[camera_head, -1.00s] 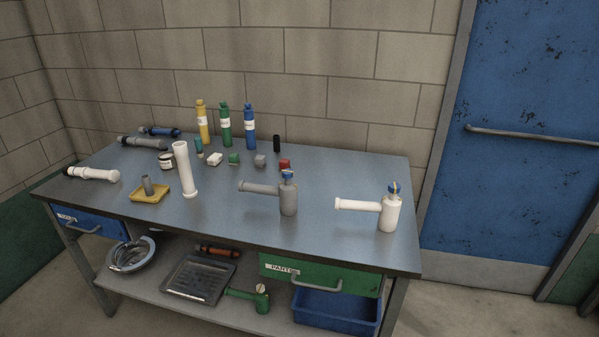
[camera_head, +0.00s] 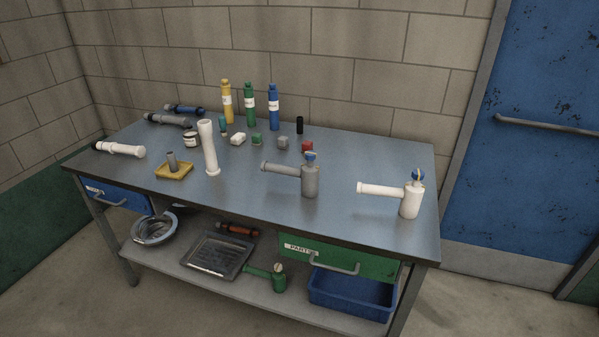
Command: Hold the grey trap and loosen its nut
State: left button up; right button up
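The grey trap (camera_head: 310,181) stands upright on the blue-grey bench top, right of the middle. Its grey side pipe (camera_head: 281,167) points left, and a small blue and white piece (camera_head: 311,157) sits on its top. I cannot make out which part is its nut. A similar white trap (camera_head: 410,200) stands to its right near the bench's right end, with its pipe pointing left and a blue and yellow piece (camera_head: 418,175) on top. Neither of my grippers is in view.
Yellow, green and blue bottles (camera_head: 273,107) stand at the back. A green drawer (camera_head: 340,261) is shut below. The front right bench top is clear.

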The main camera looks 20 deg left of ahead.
aim_at(309, 155)
jog(key=i+j, duration=1.55)
jog(key=k+j, duration=0.1)
jog(key=k, duration=0.2)
jog(key=i, duration=0.25)
